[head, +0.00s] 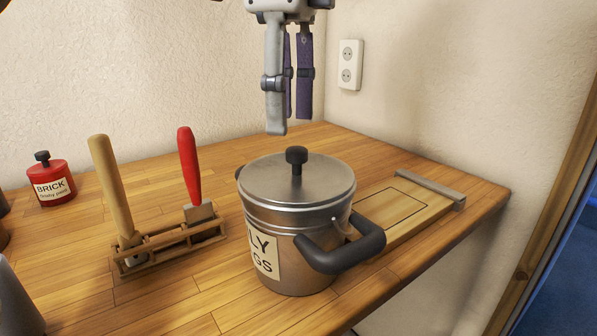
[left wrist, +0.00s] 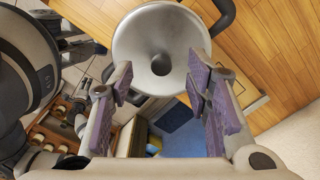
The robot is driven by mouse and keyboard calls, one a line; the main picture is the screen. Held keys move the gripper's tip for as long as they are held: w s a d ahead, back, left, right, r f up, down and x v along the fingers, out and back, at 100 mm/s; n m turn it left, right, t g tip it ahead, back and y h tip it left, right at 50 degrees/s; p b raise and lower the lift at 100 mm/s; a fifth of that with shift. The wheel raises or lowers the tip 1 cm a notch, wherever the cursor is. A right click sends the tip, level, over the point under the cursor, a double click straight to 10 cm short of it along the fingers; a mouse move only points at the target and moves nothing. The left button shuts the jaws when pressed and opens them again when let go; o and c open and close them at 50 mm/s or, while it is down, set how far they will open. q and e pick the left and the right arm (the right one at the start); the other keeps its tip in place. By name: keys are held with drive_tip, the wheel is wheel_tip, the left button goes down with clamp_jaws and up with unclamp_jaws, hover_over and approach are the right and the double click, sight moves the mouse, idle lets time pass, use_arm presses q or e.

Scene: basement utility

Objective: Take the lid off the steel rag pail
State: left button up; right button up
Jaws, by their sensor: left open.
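The steel rag pail (head: 290,262) stands upright on the wooden worktop, with a label on its front and a dark side handle toward the right. Its round steel lid (head: 260,178) is on it, with a black knob (head: 296,158) at the centre. My left gripper (head: 289,122) hangs above the lid, pointing down, open and empty. It is clear of the knob. In the left wrist view the lid (left wrist: 140,35) and knob (left wrist: 161,64) show between and beyond the two purple-padded fingers (left wrist: 163,82). My right gripper does not show clearly in either view.
A wooden rack (head: 165,248) holding a wooden-handled and a red-handled tool stands left of the pail. A red tin (head: 52,183) is at the far left. A flat wooden board (head: 425,205) lies right of the pail. A wall with an outlet (head: 349,64) is behind.

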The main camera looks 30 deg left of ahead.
sight(297, 149)
use_arm(q)
drive_tip(key=f, duration=0.3)
drive_tip(key=d+f, duration=0.1)
drive_tip(key=f, duration=0.1)
drive_tip(key=shift+w+d+f+b, duration=0.1)
drive_tip(key=shift+w+f+b, duration=0.15)
drive_tip(key=shift+b, duration=0.1)
drive_tip(key=shift+f, duration=0.15)
clamp_jaws()
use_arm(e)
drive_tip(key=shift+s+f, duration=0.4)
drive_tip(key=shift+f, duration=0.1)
